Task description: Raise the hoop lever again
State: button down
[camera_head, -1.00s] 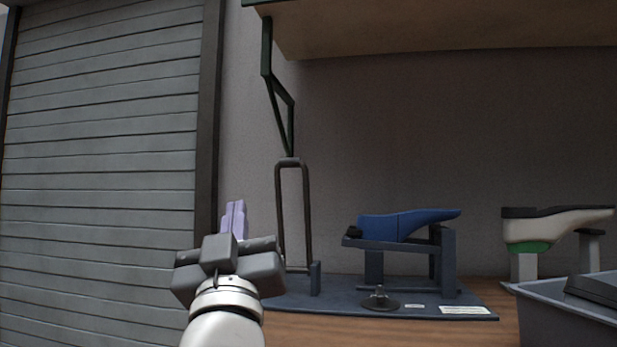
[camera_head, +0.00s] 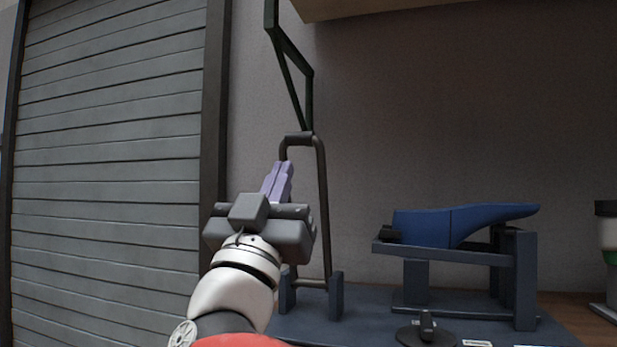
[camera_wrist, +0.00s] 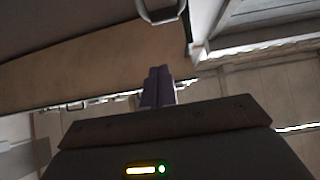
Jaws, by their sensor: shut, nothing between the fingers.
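The hoop lever (camera_head: 323,220) is a dark, narrow upside-down U that stands upright between small posts on the blue-grey base plate (camera_head: 370,322). My gripper (camera_head: 278,180) has pale purple fingers, shut and empty. In the head view it overlaps the hoop's left leg, below the hoop's top bar. I cannot tell whether it touches the hoop. In the wrist view my purple fingers (camera_wrist: 158,88) are together with nothing between them. A metal loop (camera_wrist: 160,8) shows at the top of that view, apart from the fingers; it may be the hoop.
A blue shoe last (camera_head: 465,224) rests on a grey stand right of the hoop. A black round-footed piece (camera_head: 427,330) sits on the plate in front. A dark green bracket (camera_head: 295,75) hangs above the hoop. A grey slatted shutter (camera_head: 110,170) is at left.

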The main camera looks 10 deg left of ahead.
aim_at(300, 145)
jog(key=x, duration=0.3)
jog(key=w+f+p+x, duration=0.1)
jog(key=x, duration=0.5)
jog(key=shift+w+p, duration=0.35)
jog(key=shift+p, duration=0.05)
jog(key=shift+w+d, duration=0.1)
jog(key=shift+w, duration=0.55)
jog(key=w+r+g+p, duration=0.1)
jog(key=w+r+p, duration=0.1)
jog(key=w+p, duration=0.4)
jog(key=shift+w+d+y+p, duration=0.3)
jog(key=shift+w, duration=0.15)
